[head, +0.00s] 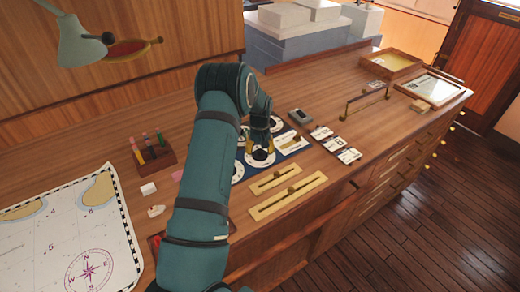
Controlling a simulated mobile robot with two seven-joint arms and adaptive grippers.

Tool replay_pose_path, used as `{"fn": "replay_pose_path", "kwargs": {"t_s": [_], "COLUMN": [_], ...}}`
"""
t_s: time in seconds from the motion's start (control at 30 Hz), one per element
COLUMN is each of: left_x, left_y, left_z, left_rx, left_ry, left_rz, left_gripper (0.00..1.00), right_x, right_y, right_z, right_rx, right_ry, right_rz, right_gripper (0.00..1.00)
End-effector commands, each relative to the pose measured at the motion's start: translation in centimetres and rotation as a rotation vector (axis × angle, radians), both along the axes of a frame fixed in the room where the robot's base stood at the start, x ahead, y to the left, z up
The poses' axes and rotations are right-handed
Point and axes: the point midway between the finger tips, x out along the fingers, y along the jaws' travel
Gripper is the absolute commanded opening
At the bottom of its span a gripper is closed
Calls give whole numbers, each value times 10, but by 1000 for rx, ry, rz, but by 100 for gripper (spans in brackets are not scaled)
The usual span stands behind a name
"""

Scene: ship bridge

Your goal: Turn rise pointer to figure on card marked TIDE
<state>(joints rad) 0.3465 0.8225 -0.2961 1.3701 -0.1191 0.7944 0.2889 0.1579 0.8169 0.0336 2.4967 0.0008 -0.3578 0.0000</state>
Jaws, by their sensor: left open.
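A dark blue panel (291,144) on the wooden desk carries several round white dials. One dial (260,158) shows just below my left gripper, and another (237,172) is partly covered by my left arm. I cannot tell which pointer is the rise pointer. My left gripper (258,146) is open over the panel, close to the dials; its fingers are small and partly hidden by my arm, and contact is unclear. Three cards stand in a row right of the panel: a far card (321,132), a middle card (334,143) and a near card (348,155). Their writing is too small to read.
Two brass slider plates (302,189) lie in front of the panel. A small grey box (299,117) stands behind the cards. A brass rail (366,101) and a tray (391,64) are farther right. A chart (65,235), pen rack (154,152) and lamp (82,42) are left.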

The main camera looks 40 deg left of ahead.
Motion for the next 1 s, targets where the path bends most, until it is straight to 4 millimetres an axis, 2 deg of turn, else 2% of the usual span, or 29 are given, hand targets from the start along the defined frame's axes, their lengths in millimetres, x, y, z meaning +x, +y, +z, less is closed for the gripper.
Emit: {"fn": "replay_pose_path", "kwargs": {"t_s": [0.27, 0.3, 0.47, 0.77, 1.0], "left_x": [0, 0, 0, 0, 0], "left_y": [0, 0, 0, 0, 0], "left_z": [-2, -2, -2, -2, -3], "left_rx": [0, 0, 0, 0, -1], "left_ry": [-1, -1, -1, -1, -2], "left_rz": [0, 0, 0, -14, -109], "left_gripper": [55, 57, 1, 0, 0], "right_x": [0, 0, 0, 0, 0], "right_y": [0, 0, 0, 0, 0], "right_z": [0, 0, 0, -1, -9], "right_rx": [0, 0, 0, 0, -1], "right_ry": [0, 0, 0, 0, 0], "right_rz": [0, 0, 0, 0, -1], "right_gripper": [47, 47, 47, 47, 47]}}
